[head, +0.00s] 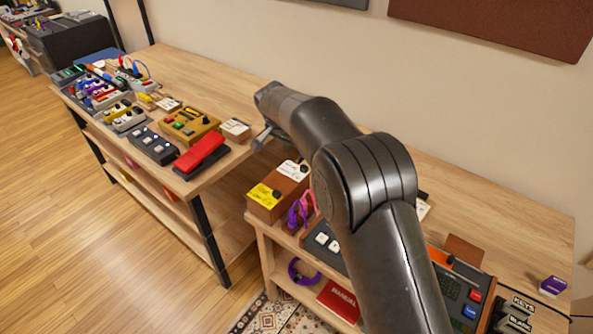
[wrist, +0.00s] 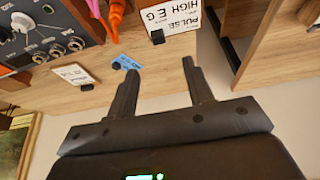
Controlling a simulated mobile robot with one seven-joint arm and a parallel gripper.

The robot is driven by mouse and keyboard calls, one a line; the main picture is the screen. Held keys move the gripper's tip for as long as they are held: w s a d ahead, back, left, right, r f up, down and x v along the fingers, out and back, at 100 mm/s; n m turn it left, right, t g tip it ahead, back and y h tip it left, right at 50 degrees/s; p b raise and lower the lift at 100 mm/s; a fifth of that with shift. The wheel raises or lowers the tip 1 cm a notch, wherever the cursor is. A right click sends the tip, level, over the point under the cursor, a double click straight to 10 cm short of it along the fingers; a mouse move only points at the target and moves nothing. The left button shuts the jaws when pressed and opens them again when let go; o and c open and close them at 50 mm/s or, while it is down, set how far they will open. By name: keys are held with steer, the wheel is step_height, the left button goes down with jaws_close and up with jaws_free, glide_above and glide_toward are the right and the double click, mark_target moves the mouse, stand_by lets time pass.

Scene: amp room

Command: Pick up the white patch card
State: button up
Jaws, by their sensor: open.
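In the wrist view, a white card (wrist: 178,30) with black lettering, including "PULSE" and "HIGH E G", lies on the wooden surface with a small black block at its edge. A second white card (wrist: 76,74), smaller in view and with print too small to read, lies to the left beside a black block. I cannot tell which one the task names. My gripper (wrist: 160,69) is open, with nothing between its fingers. The lettered card appears just beyond the fingertips, apart from them. In the head view my arm hides part of the benches; the gripper (head: 262,140) shows only partly.
A dark panel with knobs (wrist: 45,30) and pink and orange cables (wrist: 116,15) stand close by. The bench ends at a gap on the right. A red pedal (head: 202,155) and yellow-topped box (head: 266,197) flank the gap.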

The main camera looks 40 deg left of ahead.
mark_target(304, 167)
steer(key=x, duration=0.5)
steer(key=shift+s+a+f, duration=0.15)
steer(key=shift+a, duration=0.1)
steer(key=x, duration=0.6)
steer(key=shift+w+d, duration=0.25)
steer(key=shift+d, duration=0.15)
jaws_close()
